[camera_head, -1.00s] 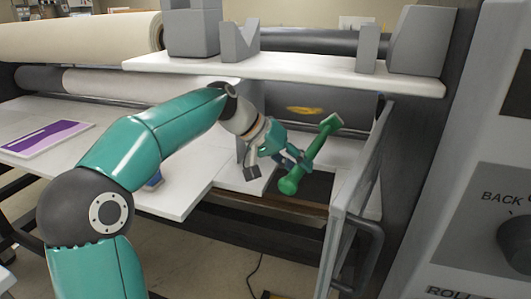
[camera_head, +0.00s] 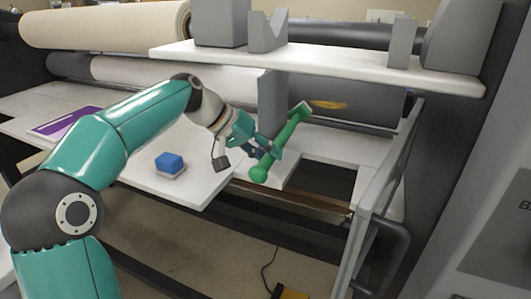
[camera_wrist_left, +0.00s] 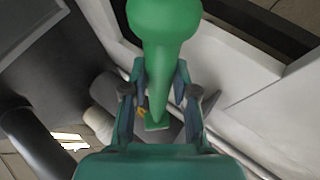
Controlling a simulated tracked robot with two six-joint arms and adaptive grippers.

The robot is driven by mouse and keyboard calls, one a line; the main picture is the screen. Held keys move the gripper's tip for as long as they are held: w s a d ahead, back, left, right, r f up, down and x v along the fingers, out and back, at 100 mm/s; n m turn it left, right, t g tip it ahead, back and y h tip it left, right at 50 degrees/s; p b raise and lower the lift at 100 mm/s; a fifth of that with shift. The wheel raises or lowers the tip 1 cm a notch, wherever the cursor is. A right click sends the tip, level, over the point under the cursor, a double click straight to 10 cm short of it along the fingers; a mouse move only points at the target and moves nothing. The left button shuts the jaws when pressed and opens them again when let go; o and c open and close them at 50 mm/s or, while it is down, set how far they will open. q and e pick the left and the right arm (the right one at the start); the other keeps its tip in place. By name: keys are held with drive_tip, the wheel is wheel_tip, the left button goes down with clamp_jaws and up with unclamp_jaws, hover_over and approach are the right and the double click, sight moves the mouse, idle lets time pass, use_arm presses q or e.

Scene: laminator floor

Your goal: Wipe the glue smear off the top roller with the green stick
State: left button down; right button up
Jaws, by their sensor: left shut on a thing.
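The green stick (camera_head: 281,144) is held in my left gripper (camera_head: 262,149), tilted, with its round knob low and its flat end up. The left wrist view shows the stick (camera_wrist_left: 163,50) between the two fingers (camera_wrist_left: 160,105). The yellow glue smear (camera_head: 328,105) is on the dark grey top roller (camera_head: 365,108), just right of the stick's upper end. In the head view a gap shows between the stick's end and the smear; whether they differ in depth I cannot tell. My right gripper does not show.
A white shelf (camera_head: 330,66) with grey blocks runs above the roller. A metal side frame (camera_head: 372,215) stands at the right. A blue block (camera_head: 169,162) sits on the white table (camera_head: 150,190). A purple-and-white sheet (camera_head: 66,123) lies at the left.

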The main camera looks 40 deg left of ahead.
sight(278, 137)
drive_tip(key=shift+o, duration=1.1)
use_arm(q)
drive_tip(key=shift+w+a+r+p, duration=0.1)
drive_tip(key=shift+w+a+p, duration=0.15)
drive_tip(key=shift+w+p, duration=0.8)
drive_tip(key=shift+w+a+r+p, duration=0.1)
drive_tip(key=shift+w+a+p, duration=0.1)
drive_tip(key=shift+w+p, duration=0.8)
drive_tip(key=shift+w+a+f+p, duration=0.1)
drive_tip(key=shift+w+a+p, duration=0.15)
drive_tip(key=shift+w, duration=0.7)
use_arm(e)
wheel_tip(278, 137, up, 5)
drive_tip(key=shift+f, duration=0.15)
use_arm(q)
drive_tip(key=shift+f, duration=0.1)
drive_tip(key=c, duration=1.6)
unclamp_jaws()
clamp_jaws()
